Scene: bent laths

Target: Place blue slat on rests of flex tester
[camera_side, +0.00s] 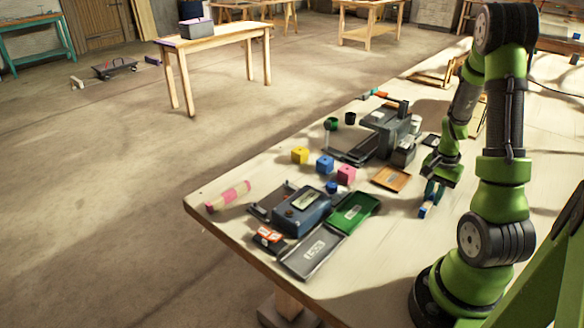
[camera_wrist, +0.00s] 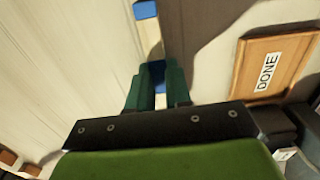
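The blue slat (camera_wrist: 145,10) has a blue end and a pale stretch in the wrist view, with more blue between my fingers. My gripper (camera_wrist: 158,78) has its dark green fingers close on both sides of that blue part and appears shut on it. In the side view my gripper (camera_side: 433,192) is low over the right part of the bench, with a blue end of the slat (camera_side: 423,211) beside it. I cannot tell whether the slat touches the bench. Two devices stand to the left, a dark grey one (camera_side: 385,128) and a blue-grey one (camera_side: 300,211); which is the flex tester is unclear.
An orange-brown board (camera_side: 391,179), marked DONE in the wrist view (camera_wrist: 271,66), lies near my gripper. Yellow (camera_side: 299,155), blue (camera_side: 325,164) and pink (camera_side: 346,174) cubes stand between the devices. Green (camera_side: 354,213) and grey (camera_side: 311,252) trays lie in front.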

